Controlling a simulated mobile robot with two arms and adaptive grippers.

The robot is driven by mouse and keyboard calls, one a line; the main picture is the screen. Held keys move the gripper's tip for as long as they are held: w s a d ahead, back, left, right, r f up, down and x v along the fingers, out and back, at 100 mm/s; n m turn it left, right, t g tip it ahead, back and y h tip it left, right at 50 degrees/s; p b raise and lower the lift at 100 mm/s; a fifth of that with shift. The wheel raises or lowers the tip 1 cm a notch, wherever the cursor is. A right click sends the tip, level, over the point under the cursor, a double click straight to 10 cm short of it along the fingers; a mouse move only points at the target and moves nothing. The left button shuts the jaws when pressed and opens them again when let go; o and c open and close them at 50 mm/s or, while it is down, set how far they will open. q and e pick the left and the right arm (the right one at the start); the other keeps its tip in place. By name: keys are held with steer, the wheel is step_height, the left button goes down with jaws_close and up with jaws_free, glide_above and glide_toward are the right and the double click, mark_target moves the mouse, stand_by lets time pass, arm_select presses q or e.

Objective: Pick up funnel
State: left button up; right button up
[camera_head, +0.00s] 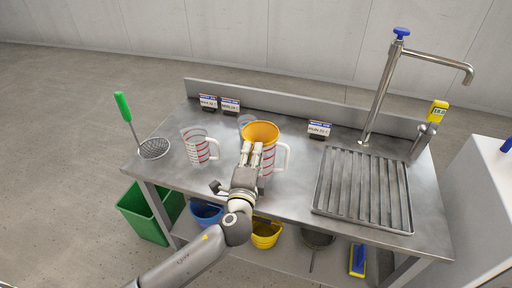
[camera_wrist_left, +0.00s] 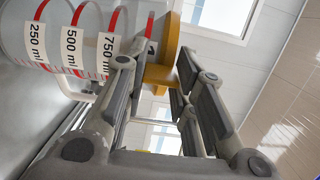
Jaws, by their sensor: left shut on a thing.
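The orange funnel (camera_head: 261,131) sits with its wide mouth up at the top of a clear measuring jug (camera_head: 284,160) with a white handle and red marks. My left gripper (camera_head: 252,150) reaches in from the front, at the jug's rim. It is shut on the funnel, whose orange edge (camera_wrist_left: 163,72) shows between the fingers (camera_wrist_left: 155,85) in the left wrist view. The jug (camera_wrist_left: 70,40) fills the upper left of that view, with its ml labels. The funnel's lower part is hidden. My right gripper is not in view.
A second measuring jug (camera_head: 198,147) and a round strainer with green handle (camera_head: 123,107) stand to the left on the steel table (camera_head: 290,200). A clear vessel (camera_head: 245,121) is behind the funnel. A ribbed drain tray (camera_head: 362,190) and tall tap (camera_head: 381,95) are at right.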

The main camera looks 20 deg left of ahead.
arm_select(q)
step_height(320, 180, up, 10)
steer(key=shift+r+p, duration=0.1)
steer(key=shift+p, duration=0.75)
step_height(320, 180, up, 4)
steer(key=p, duration=0.4)
steer(key=shift+r, duration=0.25)
steer(key=shift+a, duration=0.1)
